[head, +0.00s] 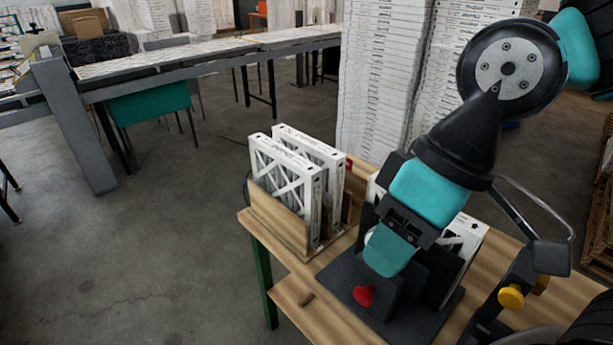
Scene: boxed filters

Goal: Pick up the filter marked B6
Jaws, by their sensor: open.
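Two white-framed filters with crossed faces stand upright on the table at left: a front one (287,172) and one behind it (325,160). They stand in a wooden rack (272,210). Any marking on them is too small to read, so I cannot tell which is B6. Another white boxed item (466,236) stands at right, partly hidden behind my arm. My gripper (388,252) is at the lower end of my arm, right of the rack and apart from the two filters. It is open, with no filter seen in it; its fingertips are hard to make out.
A dark plate (440,325) with dark uprights and a red knob (363,295) is on the wooden table (300,290). A yellow knob (511,297) is at right. Tall white stacks (375,80) stand behind. The floor at left is clear up to a long bench (200,60).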

